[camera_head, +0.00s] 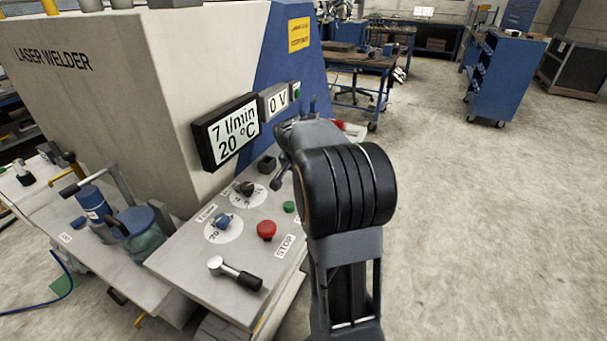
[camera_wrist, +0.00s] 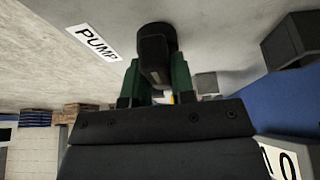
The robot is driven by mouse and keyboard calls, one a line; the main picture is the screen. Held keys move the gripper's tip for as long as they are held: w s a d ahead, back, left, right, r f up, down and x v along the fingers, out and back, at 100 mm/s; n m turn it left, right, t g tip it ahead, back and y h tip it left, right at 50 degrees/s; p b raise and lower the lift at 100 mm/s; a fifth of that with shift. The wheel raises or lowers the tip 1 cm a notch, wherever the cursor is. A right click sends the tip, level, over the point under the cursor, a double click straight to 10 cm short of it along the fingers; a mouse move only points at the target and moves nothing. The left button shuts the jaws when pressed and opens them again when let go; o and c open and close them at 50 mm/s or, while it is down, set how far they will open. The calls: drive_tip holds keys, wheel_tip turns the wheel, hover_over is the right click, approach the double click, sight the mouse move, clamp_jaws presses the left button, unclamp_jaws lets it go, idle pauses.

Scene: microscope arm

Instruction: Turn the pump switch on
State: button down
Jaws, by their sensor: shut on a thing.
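The pump switch (camera_wrist: 155,40) is a dark, rounded handle at the top middle of the wrist view. A white PUMP label (camera_wrist: 93,43) is on the grey panel to its left. My gripper (camera_wrist: 156,78) has its green fingers on both sides of the dark handle and is shut on it. The handle's far end and its mount are not clear. In the head view my arm hides the switch and the fingertips.
The laser welder (camera_head: 110,80) has a flow and temperature display (camera_head: 228,132) and a 0 V display (camera_head: 277,100) above the panel. A red stop button (camera_head: 267,230), a blue knob (camera_head: 221,221), a black knob (camera_head: 245,188) and a lever (camera_head: 235,273) are left of my arm.

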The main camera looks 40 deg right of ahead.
drive_tip(key=c, duration=1)
unclamp_jaws()
drive_tip(key=shift+o, duration=0.2)
drive_tip(key=v, duration=1.4)
drive_tip(key=shift+p, duration=0.45)
